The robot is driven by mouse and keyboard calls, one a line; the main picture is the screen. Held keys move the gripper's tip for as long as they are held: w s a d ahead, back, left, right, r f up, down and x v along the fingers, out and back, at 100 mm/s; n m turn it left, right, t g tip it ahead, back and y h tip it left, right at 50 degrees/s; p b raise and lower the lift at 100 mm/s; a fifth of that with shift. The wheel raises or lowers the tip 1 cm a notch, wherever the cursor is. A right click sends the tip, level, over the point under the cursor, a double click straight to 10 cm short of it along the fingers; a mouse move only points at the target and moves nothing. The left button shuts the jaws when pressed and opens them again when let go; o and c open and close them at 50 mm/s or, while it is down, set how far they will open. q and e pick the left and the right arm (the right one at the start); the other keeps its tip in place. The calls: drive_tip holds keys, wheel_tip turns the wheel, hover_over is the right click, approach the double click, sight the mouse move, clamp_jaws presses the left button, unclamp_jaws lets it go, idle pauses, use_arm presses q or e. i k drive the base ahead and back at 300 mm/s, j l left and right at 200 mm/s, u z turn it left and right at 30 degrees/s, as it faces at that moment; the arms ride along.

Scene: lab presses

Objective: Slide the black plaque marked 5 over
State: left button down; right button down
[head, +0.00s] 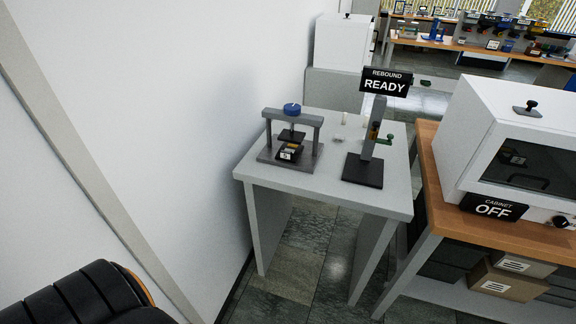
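A small black plaque (287,156) with a pale mark lies at the front of the grey press frame (264,137), low between its posts. The mark is too small to read for certain as a 5. A dark press plate hangs above it under a blue knob (292,108), and something yellowish-brown shows between plaque and plate. The press stands on the left part of a grey table (330,183). Neither of my grippers is in the head view.
A rebound stand (364,168) with a "REBOUND READY" sign (385,83) stands right of the press. A white cabinet (467,120) with an "OFF" sign (494,207) sits on a wooden bench (430,165) farther right. Floor (290,270) shows under the table; a white wall (180,120) rises left.

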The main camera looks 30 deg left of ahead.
sight(290, 149)
drive_tip(key=l+u, duration=0.25)
drive_tip(key=u, duration=0.15)
drive_tip(key=l+u, duration=0.4)
drive_tip(key=i+j, duration=0.05)
drive_tip(key=j, duration=0.05)
